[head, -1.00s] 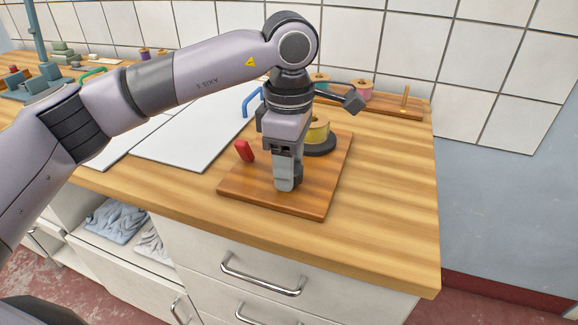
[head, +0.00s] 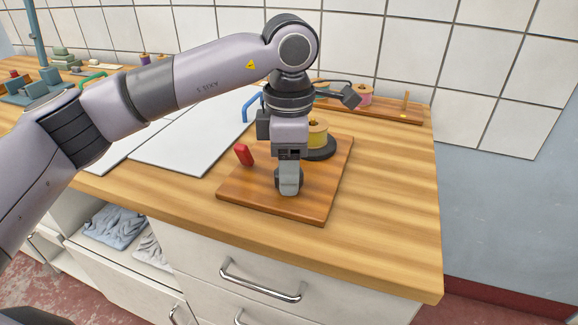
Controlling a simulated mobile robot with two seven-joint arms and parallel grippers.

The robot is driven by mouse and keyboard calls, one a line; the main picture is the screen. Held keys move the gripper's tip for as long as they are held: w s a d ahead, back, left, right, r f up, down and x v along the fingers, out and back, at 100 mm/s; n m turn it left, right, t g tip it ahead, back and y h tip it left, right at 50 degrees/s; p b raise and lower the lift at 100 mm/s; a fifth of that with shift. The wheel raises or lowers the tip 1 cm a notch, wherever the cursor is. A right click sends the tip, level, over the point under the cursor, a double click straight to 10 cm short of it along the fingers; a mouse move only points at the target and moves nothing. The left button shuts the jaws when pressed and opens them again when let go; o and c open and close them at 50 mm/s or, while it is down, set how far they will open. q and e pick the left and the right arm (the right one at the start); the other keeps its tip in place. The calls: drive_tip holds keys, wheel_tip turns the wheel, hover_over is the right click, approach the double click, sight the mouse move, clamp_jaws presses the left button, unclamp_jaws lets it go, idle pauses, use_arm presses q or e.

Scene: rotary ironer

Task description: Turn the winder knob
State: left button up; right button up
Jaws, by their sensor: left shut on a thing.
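The winder's brown wooden base (head: 315,204) lies on the counter near its front edge. A yellow spool (head: 318,136) sits on a dark round turntable (head: 322,152) at the back right of the base. A red lever (head: 244,155) stands at the base's left edge. My left gripper (head: 289,185) points down over the front middle of the base, its fingers shut on a dark knob (head: 278,180), which is mostly hidden behind them. My right gripper is not in view.
White panels (head: 185,140) lie on the counter to the left, with a blue handle (head: 251,106) behind. A rack with a pink spool (head: 364,95) and a peg stands at the back. The counter's right side (head: 390,190) is clear.

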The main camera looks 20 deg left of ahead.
use_arm(q)
drive_tip(key=o, duration=1.1)
drive_tip(key=shift+c, duration=0.2)
drive_tip(key=shift+r, duration=3.65)
